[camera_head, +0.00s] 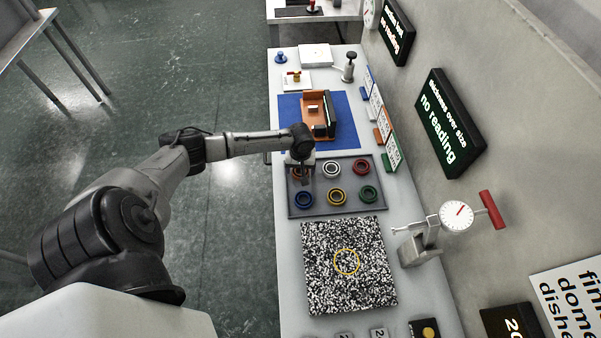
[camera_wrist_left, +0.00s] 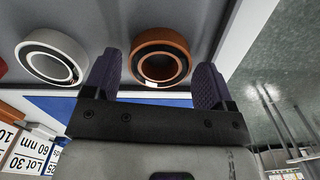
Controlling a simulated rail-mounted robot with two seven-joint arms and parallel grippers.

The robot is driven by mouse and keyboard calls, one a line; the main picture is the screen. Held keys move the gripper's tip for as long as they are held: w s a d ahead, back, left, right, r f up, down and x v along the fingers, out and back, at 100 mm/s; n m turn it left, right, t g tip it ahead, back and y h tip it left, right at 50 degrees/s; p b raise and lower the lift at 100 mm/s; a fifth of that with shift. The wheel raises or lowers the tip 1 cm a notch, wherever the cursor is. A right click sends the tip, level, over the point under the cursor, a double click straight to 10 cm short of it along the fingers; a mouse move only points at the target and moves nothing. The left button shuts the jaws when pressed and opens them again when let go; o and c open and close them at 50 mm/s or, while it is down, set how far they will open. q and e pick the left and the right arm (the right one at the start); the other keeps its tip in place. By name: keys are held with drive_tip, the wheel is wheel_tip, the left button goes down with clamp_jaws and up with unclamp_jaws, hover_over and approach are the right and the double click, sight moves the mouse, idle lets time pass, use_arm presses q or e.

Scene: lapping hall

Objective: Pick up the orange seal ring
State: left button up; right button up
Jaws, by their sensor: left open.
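The orange seal ring (camera_wrist_left: 161,60) lies on the grey tray (camera_head: 312,193), in its far left place in the head view. In the head view it is mostly hidden under my left gripper (camera_head: 300,166). In the left wrist view the orange ring shows between the two dark fingertips of my left gripper (camera_wrist_left: 158,75), which is open. The fingers stand on either side of the ring; I cannot tell whether they touch it. A white ring (camera_head: 331,169) lies beside it and also shows in the left wrist view (camera_wrist_left: 52,58). My right gripper is not in view.
Blue (camera_head: 304,199), yellow (camera_head: 337,196), green (camera_head: 369,194) and red (camera_head: 361,166) rings share the tray. A speckled plate (camera_head: 349,290) lies in front, a dial gauge (camera_head: 458,216) to its right. Behind is an orange and black fixture (camera_head: 318,116) on a blue mat (camera_head: 347,133).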

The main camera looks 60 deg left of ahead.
use_arm(q)
drive_tip(key=shift+f, duration=0.55)
drive_tip(key=c, duration=0.7)
drive_tip(key=shift+r, duration=0.1)
